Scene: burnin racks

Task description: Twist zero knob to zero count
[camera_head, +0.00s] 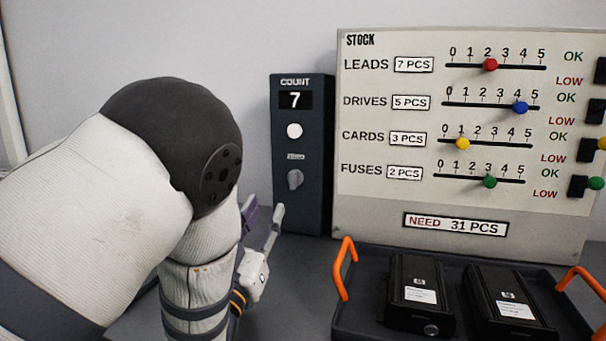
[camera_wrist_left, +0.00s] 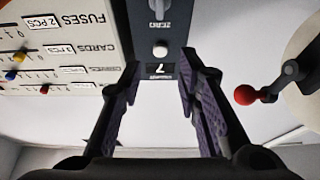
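The dark count box (camera_head: 304,216) stands upright against the wall and its display (camera_head: 295,100) reads 7. A round white button (camera_head: 294,131) is below the display. The grey zero knob (camera_head: 295,180) is lower on the box, under a small label. My left gripper (camera_head: 264,216) is below and left of the knob, apart from it. In the left wrist view the scene is upside down, and the zero knob (camera_wrist_left: 157,13) is at the top edge, partly cut off. The left gripper's purple-padded fingers (camera_wrist_left: 160,66) are spread with nothing between them. My right gripper is not in view.
The stock board (camera_head: 400,216) with coloured sliders stands right of the box. A dark tray (camera_head: 450,259) with orange handles holds two black units in front of it. A red-balled lever (camera_wrist_left: 246,95) shows in the left wrist view. Grey table surface is clear before the box.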

